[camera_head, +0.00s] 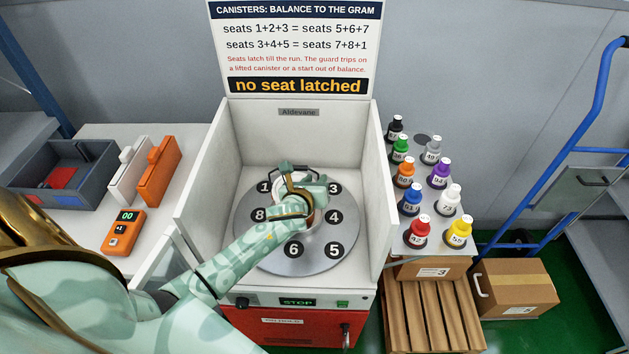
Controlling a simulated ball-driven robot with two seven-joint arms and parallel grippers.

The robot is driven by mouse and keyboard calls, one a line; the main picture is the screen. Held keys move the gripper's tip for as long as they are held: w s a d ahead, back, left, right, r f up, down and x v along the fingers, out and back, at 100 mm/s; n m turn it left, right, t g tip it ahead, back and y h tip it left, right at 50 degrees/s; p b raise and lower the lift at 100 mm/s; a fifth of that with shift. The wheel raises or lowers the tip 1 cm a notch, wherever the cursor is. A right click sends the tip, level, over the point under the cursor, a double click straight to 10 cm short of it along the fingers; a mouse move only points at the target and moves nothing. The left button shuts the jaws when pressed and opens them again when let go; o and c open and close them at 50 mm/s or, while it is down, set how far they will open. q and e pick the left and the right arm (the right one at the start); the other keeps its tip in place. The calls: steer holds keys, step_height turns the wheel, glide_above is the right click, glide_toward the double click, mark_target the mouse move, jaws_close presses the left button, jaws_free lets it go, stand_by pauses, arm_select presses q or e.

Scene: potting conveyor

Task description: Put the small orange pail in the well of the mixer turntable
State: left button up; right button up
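The mixer turntable (328,257) is a grey disc with numbered black seats inside the white open-topped housing. Seats 1, 3, 4, 5, 6 and 8 show; the others are covered by my arm. My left gripper (305,191) is over the middle of the disc and hides the well. My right gripper is not in view.
Housing walls (199,165) surround the turntable. Colour-capped canisters (419,230) stand on the right-hand table. On the left table (98,133) are a grey bin (88,196), an orange handheld device (123,232) and upright white and orange cases. The sign (295,86) reads "no seat latched".

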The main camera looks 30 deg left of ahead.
arm_select(q)
steer(key=shift+s+r, duration=0.1)
steer(key=shift+r, duration=0.05)
steer(key=p+v, duration=0.7)
steer(key=v, duration=0.4)
steer(key=shift+s, duration=0.35)
steer(key=shift+r, duration=0.15)
